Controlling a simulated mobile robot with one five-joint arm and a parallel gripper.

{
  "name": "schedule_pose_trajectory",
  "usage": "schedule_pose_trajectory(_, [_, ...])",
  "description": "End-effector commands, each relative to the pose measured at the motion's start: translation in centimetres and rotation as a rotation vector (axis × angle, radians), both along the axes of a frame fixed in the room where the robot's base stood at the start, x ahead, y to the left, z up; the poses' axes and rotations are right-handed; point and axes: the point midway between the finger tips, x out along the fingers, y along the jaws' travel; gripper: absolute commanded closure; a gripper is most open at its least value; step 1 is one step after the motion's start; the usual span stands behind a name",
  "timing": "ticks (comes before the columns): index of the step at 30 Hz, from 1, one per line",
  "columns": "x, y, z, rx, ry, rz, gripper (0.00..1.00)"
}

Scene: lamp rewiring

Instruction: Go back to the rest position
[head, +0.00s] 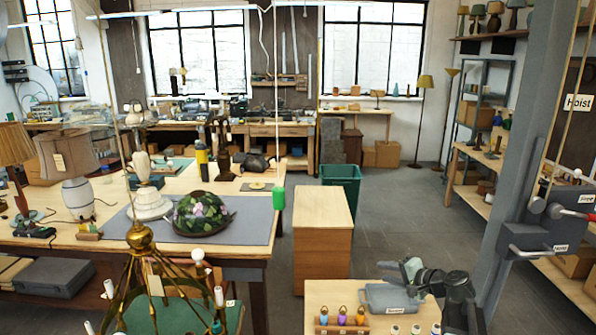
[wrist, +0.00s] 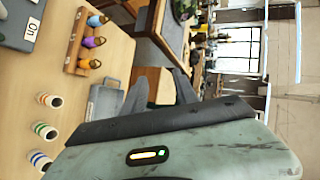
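My gripper (wrist: 160,82) reaches into the middle of the wrist view with its two dark fingers apart. Nothing shows between them except the scene behind. In the head view my gripper (head: 402,266) is at the lower right, above the far edge of a light wooden bench (head: 320,294). It is above and beside a grey labelled tray (head: 378,297), which also shows in the wrist view (wrist: 104,103). No held object is visible. The head view partly hides the fingertips behind one another.
A rack (head: 342,328) with blue, purple and orange pieces and several ringed white cylinders (wrist: 47,131) are on the bench. A brass chandelier (head: 140,238) hangs at left. A grey post with a hoist box (head: 545,233) stands at right. Floor (head: 400,215) beyond is clear.

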Motion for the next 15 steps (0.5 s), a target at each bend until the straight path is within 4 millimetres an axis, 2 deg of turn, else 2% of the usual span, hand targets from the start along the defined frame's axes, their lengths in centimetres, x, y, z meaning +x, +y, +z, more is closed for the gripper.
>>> schedule_pose_trajectory(1, [-0.3, 4.4, -2.7, -0.045, 0.028, 0.079, 0.65])
schedule_pose_trajectory(3, [-1.2, 9.7, -5.7, -0.127, 0.075, 0.189, 0.65])
schedule_pose_trajectory(6, [-3.6, 16.4, -10.0, -0.264, 0.147, 0.349, 0.65])
schedule_pose_trajectory(9, [-7.2, 21.2, -14.4, -0.429, 0.228, 0.509, 0.65])
schedule_pose_trajectory(11, [-9.7, 23.0, -17.0, -0.548, 0.286, 0.603, 0.65])
schedule_pose_trajectory(12, [-11.6, 23.3, -18.6, -0.636, 0.334, 0.661, 0.65])
schedule_pose_trajectory(14, [-14.0, 22.1, -19.9, -0.761, 0.412, 0.72, 0.65])
schedule_pose_trajectory(15, [-15.1, 20.5, -20.2, -0.824, 0.464, 0.736, 0.65])
